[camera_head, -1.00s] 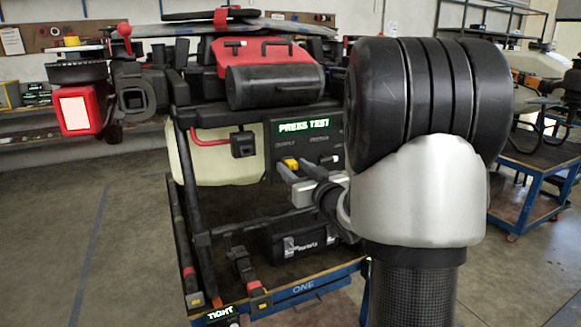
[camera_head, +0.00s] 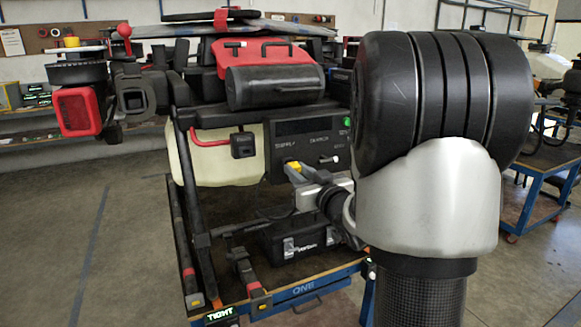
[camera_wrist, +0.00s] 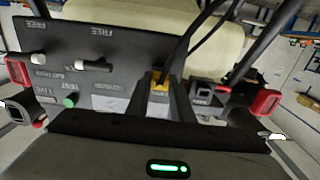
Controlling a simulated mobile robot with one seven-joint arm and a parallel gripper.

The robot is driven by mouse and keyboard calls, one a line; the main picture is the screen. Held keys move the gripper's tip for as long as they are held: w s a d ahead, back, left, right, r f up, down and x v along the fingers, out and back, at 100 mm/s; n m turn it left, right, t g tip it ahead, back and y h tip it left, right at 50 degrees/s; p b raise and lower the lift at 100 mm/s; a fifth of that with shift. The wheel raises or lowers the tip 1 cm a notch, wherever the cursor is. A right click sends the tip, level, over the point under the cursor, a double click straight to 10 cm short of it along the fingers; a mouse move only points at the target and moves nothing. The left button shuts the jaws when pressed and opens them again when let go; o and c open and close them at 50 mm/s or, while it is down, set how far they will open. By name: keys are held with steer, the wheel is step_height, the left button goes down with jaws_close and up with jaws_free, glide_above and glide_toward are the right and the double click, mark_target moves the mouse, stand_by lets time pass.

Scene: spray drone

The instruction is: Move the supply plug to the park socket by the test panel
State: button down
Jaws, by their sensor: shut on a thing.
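The yellow supply plug (camera_head: 292,167) is in front of the lower left of the dark test panel (camera_head: 303,128). My gripper (camera_head: 296,175) is shut on it. In the wrist view, the yellow plug (camera_wrist: 158,82) sits between my two fingers (camera_wrist: 163,95), with dark cables running up from it. The panel (camera_wrist: 95,62) fills the left of that view, upside down. Its display (camera_head: 306,126) is dark. Whether the plug's tip touches a socket is hidden. I cannot make out the park socket.
A black box (camera_head: 243,145) with a red bent tube hangs left of the panel, before a pale tank (camera_head: 205,165). A black case (camera_head: 300,243) lies on the blue-edged cart below. A white lever (camera_head: 329,160) and green button (camera_head: 347,121) stick out from the panel.

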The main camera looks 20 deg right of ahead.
steer(key=shift+s, duration=2.15)
